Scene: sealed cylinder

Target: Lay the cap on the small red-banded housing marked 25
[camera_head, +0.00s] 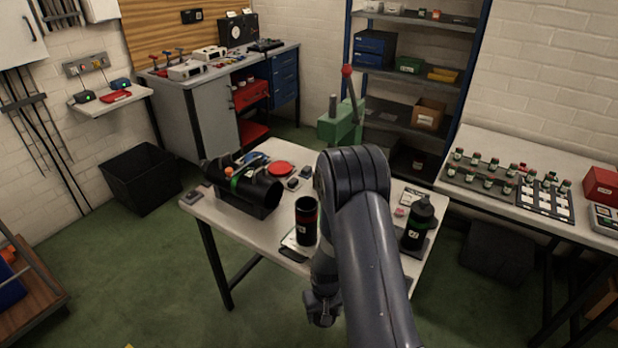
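A flat red disc (280,168) lies farther back on the table and may be the cap; I cannot tell for sure. My gripper (322,312) hangs low in front of the table's front edge, nearer to me than the red-banded cylinder and apart from it. Its fingers are too small and dark to tell whether they are open. My arm hides the table's middle right.
A larger black cylinder (262,192) with a green band lies on its side at the table's left. A black green-banded cylinder (417,225) stands at the right. A green press (342,126) rises at the back. Green floor (160,285) is clear at left.

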